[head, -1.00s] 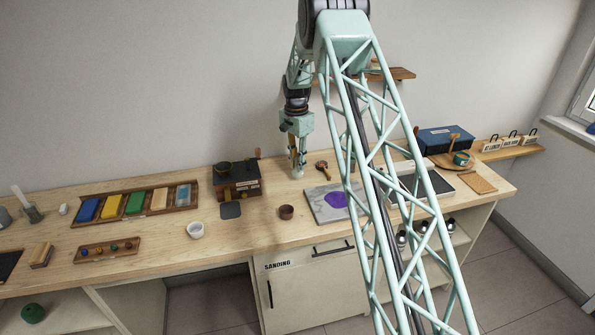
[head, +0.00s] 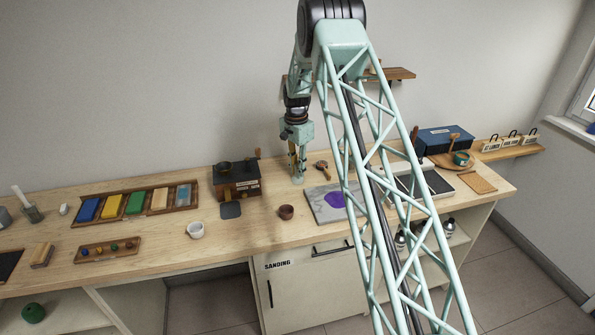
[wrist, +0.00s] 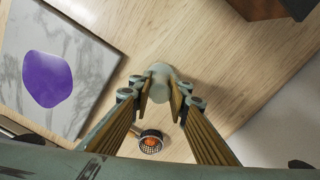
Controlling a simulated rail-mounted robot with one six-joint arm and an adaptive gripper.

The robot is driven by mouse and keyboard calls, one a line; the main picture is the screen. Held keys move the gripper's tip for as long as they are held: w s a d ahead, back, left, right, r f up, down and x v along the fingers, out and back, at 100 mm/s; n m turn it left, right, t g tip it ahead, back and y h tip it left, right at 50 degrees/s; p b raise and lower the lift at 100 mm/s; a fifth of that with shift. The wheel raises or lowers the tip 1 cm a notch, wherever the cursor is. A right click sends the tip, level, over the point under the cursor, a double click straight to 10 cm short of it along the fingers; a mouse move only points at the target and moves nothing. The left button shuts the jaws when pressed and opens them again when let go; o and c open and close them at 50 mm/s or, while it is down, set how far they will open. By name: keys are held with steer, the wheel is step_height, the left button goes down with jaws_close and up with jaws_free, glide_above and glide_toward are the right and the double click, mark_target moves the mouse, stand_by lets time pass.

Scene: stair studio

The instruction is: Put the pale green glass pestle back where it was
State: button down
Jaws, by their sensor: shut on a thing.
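My gripper (wrist: 160,104) is shut on the pale green glass pestle (wrist: 161,78). In the wrist view the pestle's rounded, frosted end shows between and beyond the fingertips, over bare wood. In the head view my gripper (head: 298,166) points down over the back of the worktop, right of the dark wooden box with a crank and left of the strainer. The pestle's lower end (head: 298,180) is small there, and I cannot tell whether it touches the wood.
A marble slab (head: 312,211) with a purple patch (head: 335,200) lies in front. A small strainer (head: 322,166) lies close on the right. The dark wooden box (head: 236,184) stands left, with a brown cup (head: 286,212) and a white cup (head: 196,230) in front.

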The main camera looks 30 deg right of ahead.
steer(key=shift+f, duration=0.15)
steer(key=c, duration=2.5)
jaws_free()
steer(key=shift+o, duration=0.2)
steer(key=shift+a+r, duration=0.15)
steer(key=shift+r, duration=6.05)
